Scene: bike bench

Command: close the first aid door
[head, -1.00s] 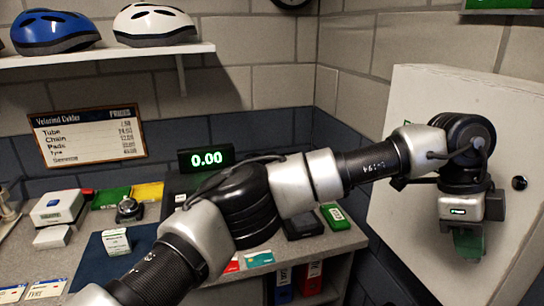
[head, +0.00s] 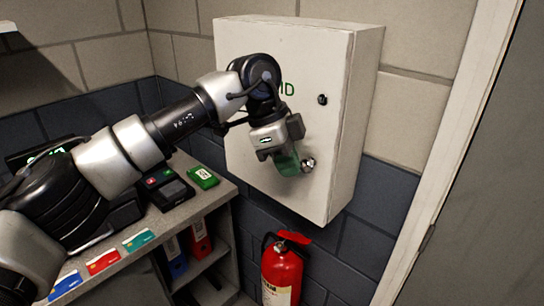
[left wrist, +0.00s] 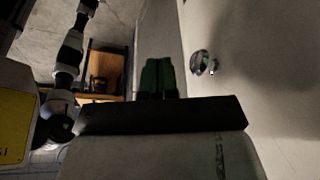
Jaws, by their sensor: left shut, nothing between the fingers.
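The white first aid cabinet (head: 340,150) hangs on the wall in the head view. Its door (head: 245,110) looks flush with the cabinet body, with no clear gap at the visible edge. Green lettering on the door is partly hidden by my left arm. A round metal knob (head: 308,164) sits low on the door's right side; it also shows in the left wrist view (left wrist: 200,62). My left gripper (head: 287,163), with green fingers, is in front of the door, just left of the knob. It is shut and empty; contact with the door cannot be told. My right gripper is out of view.
A counter (head: 185,210) with cards and a card terminal (head: 172,193) lies under my left arm. A red fire extinguisher (head: 282,272) stands below the cabinet. A door frame (head: 450,140) rises at the right. The wall between the cabinet and frame is clear.

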